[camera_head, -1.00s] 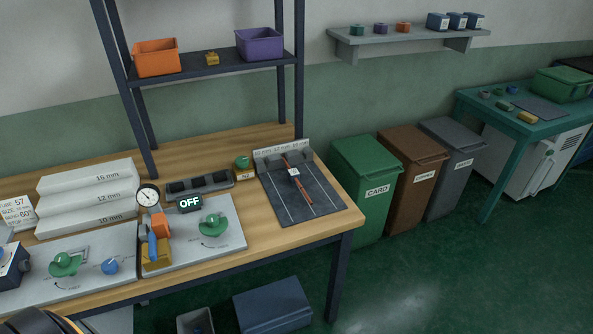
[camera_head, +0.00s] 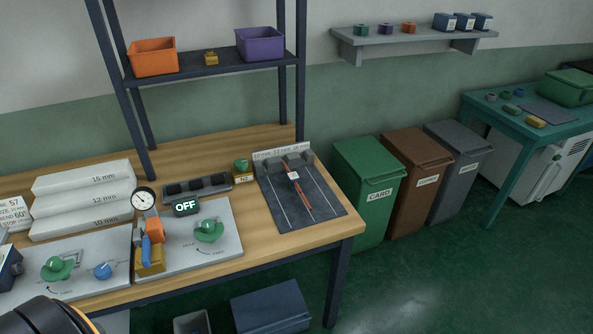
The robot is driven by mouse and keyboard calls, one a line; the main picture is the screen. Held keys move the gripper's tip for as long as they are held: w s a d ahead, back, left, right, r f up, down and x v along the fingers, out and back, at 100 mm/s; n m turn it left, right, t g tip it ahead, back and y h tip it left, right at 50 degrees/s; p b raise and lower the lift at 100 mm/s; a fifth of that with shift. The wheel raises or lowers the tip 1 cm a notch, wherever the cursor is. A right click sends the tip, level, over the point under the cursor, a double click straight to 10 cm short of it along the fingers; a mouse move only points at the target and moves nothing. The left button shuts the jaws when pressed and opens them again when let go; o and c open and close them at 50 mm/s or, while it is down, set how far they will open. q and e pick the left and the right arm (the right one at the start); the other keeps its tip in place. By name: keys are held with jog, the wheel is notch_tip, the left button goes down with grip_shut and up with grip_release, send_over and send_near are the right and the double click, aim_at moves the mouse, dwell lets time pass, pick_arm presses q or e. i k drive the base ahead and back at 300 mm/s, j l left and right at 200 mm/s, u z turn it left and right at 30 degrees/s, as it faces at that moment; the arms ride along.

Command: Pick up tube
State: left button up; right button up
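A thin orange-red tube (camera_head: 304,200) lies on a dark mat (camera_head: 325,207) at the right end of the wooden bench. A small white tag (camera_head: 293,175) sits on its upper part. The mat has pale lines and a back strip with mm marks. Neither gripper shows in the head view. A dark rounded part with an orange ring, at the lower left corner, looks like part of my arm.
The wooden bench (camera_head: 262,230) also holds a white stepped block (camera_head: 82,203), a gauge (camera_head: 145,199), an OFF display (camera_head: 186,207) and panels with green knobs. Shelf posts rise behind. A green CARD bin (camera_head: 368,190) stands right of the bench.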

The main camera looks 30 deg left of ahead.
aim_at(293, 178)
jog(key=i+u, duration=0.45)
jog(key=i+l+u, duration=0.1)
jog(key=u, duration=0.4)
jog(key=i+l, duration=0.05)
jog(key=i, duration=0.05)
